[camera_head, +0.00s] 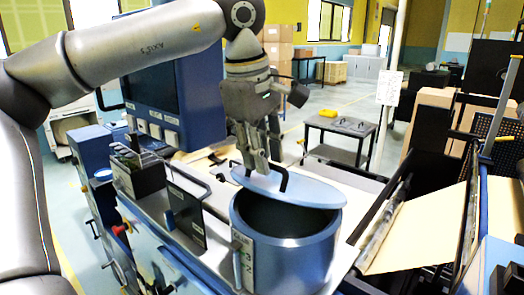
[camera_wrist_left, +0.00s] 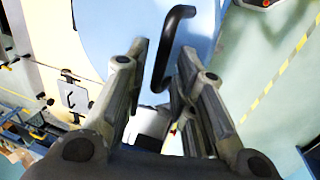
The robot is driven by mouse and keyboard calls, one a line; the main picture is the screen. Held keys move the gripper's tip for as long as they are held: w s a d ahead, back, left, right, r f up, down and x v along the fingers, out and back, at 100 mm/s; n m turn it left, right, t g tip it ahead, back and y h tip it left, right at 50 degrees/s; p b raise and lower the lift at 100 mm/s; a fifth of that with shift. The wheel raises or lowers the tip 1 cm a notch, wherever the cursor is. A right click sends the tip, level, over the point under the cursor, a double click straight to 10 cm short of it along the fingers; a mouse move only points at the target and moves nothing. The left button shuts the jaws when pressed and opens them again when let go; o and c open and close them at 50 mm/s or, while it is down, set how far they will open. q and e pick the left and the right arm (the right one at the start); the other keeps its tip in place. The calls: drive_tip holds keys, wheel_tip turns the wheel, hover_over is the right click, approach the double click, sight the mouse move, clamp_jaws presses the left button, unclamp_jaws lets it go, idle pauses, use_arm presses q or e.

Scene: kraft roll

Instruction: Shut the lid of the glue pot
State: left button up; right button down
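The glue pot (camera_head: 290,258) is a blue round pot on the machine's bench in the head view, its dark inside showing at the front. Its pale blue lid (camera_head: 315,193) is raised over the far side of the opening. The lid also shows in the left wrist view (camera_wrist_left: 100,35). A black bent handle (camera_head: 284,181) stands on the lid. My left gripper (camera_head: 262,168) is at the handle, pointing down. In the left wrist view the handle (camera_wrist_left: 165,45) lies between the two open fingers, with gaps beside it. My right gripper is not in view.
A blue monitor housing (camera_head: 200,100) stands left of my left gripper. A rail and small holders (camera_head: 187,215) line the bench left of the pot. A brown paper sheet (camera_head: 415,230) and dark machine frame lie to the right. A grey side table (camera_head: 340,128) stands behind.

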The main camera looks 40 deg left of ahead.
use_arm(q)
clamp_jaws()
drive_tip(key=shift+s+f+b, duration=0.1)
drive_tip(key=shift+f+b, duration=0.2)
drive_tip(key=shift+b, duration=0.2)
drive_tip(key=s+f+t+b, duration=0.1)
drive_tip(key=f+b, duration=0.1)
drive_tip(key=b, duration=0.2)
drive_tip(key=s+f+t+b, duration=0.1)
drive_tip(key=f+b, duration=0.1)
drive_tip(key=b, duration=0.2)
drive_tip(key=s+f+t+b, duration=0.1)
drive_tip(key=f+b, duration=0.2)
drive_tip(key=b, duration=0.2)
drive_tip(key=shift+s+a+t, duration=0.15)
drive_tip(key=shift+t, duration=0.25)
drive_tip(key=shift+s+f+t+b, duration=0.2)
drive_tip(key=shift+f+t+b, duration=0.1)
drive_tip(key=shift+b, duration=0.2)
drive_tip(key=shift+o, duration=1.6)
unclamp_jaws()
